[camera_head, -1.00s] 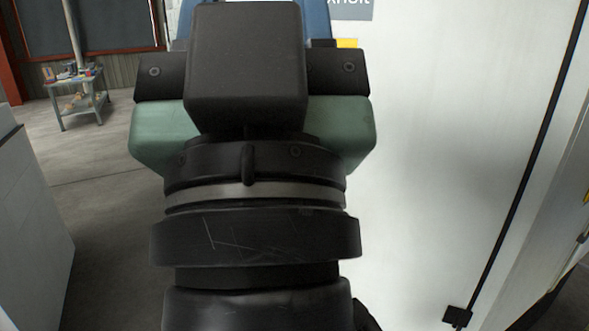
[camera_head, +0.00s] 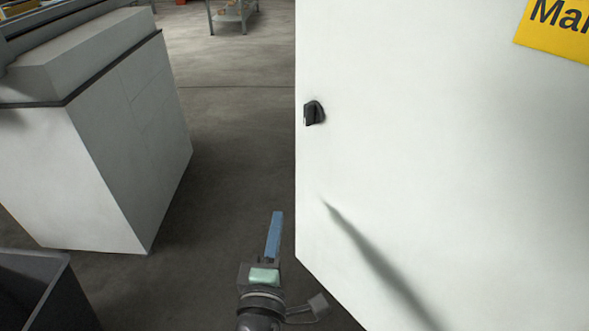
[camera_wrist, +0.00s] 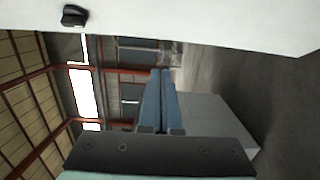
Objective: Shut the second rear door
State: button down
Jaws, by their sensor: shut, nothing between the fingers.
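A white door panel (camera_head: 430,170) fills the right of the head view, with a black latch knob (camera_head: 314,113) near its left edge and part of a yellow label (camera_head: 560,28) at the top right. My gripper (camera_head: 277,218) is low, just left of the door's lower left edge. Its blue fingers are together and empty. In the wrist view the door (camera_wrist: 210,20) runs along the top with its knob (camera_wrist: 74,16) at the upper left. The closed fingers (camera_wrist: 160,75) point past the door and look apart from it. The door's hinge side and frame are out of sight.
A white cabinet (camera_head: 120,140) stands at the left, with a dark open bin (camera_head: 35,290) in front of it. A grey floor aisle (camera_head: 235,130) lies between cabinet and door. A small work table (camera_head: 232,15) stands far back.

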send_near(302, 169)
jog(key=w+a, duration=0.3)
jog(key=w, duration=0.1)
jog(key=shift+w+d+r+p, duration=0.1)
jog(key=shift+w+d+p, duration=0.3)
jog(key=shift+d+p, duration=0.25)
jog(key=shift+w+d+r+p, duration=0.1)
jog(key=shift+w+d+p, duration=0.35)
jog(key=shift+d+p, duration=0.15)
jog(key=shift+w+d+f, duration=0.15)
jog(key=shift+w+d, duration=0.1)
jog(key=shift+d, duration=0.05)
jog(key=shift+d, duration=0.1)
